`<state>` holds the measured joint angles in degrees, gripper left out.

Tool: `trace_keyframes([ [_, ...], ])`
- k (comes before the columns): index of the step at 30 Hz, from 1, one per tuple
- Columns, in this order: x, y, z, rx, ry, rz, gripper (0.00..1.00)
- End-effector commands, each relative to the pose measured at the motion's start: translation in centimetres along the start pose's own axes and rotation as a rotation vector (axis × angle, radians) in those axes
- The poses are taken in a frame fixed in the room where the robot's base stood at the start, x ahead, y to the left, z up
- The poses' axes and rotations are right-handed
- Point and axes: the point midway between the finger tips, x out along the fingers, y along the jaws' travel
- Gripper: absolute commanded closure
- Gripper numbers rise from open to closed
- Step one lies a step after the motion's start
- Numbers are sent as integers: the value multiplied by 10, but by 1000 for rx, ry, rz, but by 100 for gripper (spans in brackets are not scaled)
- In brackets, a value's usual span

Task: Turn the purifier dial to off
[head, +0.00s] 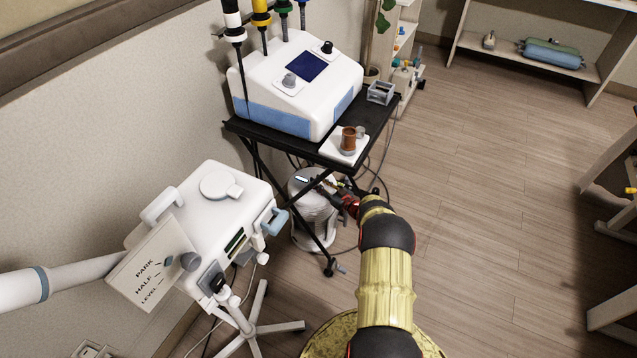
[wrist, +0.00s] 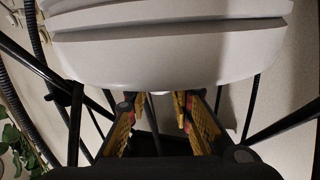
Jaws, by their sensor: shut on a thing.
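The purifier, a white rounded cylinder (head: 314,215) with a small dark display (head: 302,179) on top, stands on the floor under the black folding table. Its pale curved body fills the top of the wrist view (wrist: 170,55). My gripper (head: 335,186) reaches in from the right to the purifier's upper edge, below the tabletop. In the wrist view its two yellow-and-red patterned fingers (wrist: 158,103) point at the purifier's edge, with a gap between them. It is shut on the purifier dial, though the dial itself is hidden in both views.
The black table (head: 373,135) overhangs my gripper, and its crossed legs stand close around the purifier. It carries a white-and-blue machine (head: 300,85) and a brown cup (head: 348,140). A white wheeled unit (head: 205,210) stands at left.

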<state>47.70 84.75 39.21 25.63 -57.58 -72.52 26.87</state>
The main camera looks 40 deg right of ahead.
Motion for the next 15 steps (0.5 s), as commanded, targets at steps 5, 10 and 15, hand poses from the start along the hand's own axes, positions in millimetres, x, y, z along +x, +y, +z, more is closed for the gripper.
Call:
trace_keyframes([
  [5,0,2,0,-1,-2,-92,100],
  [10,0,1,0,-2,-4,-164,100],
  [15,0,1,0,-2,-6,-220,100],
])
